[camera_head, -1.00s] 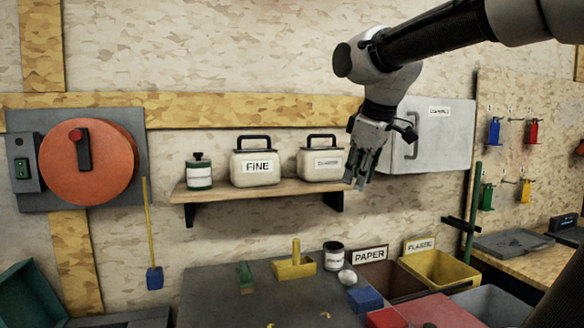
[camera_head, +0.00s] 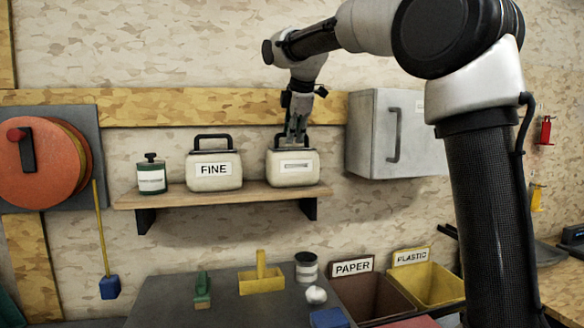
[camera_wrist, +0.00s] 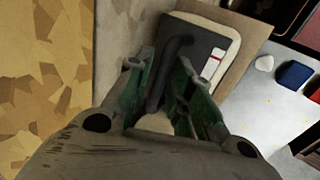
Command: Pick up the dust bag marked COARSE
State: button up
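Two cream dust bags with dark handles stand on the wall shelf. The left bag (camera_head: 213,180) reads FINE. The label of the right bag (camera_head: 292,181) is too small to read. My gripper (camera_head: 295,137) points down at the top of the right bag and hides most of its handle. In the wrist view my gripper (camera_wrist: 158,70) has its greenish fingers apart, with the dark handle (camera_wrist: 172,62) between them. I see gaps beside the handle, so it does not look clamped. The right bag's dark top (camera_wrist: 200,38) with a pale rim lies beyond.
The wooden shelf (camera_head: 235,197) also holds a green labelled canister (camera_head: 151,176) at its left. A grey wall cabinet (camera_head: 375,135) stands close to the right of the bag. Below are a grey table (camera_head: 235,309) with small items, and the PAPER (camera_head: 352,285) and PLASTIC (camera_head: 412,277) bins.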

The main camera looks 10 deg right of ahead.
jog(key=shift+w+f, duration=0.35)
jog(key=shift+f, duration=0.2)
grip_shut()
jog(key=shift+r, duration=0.15)
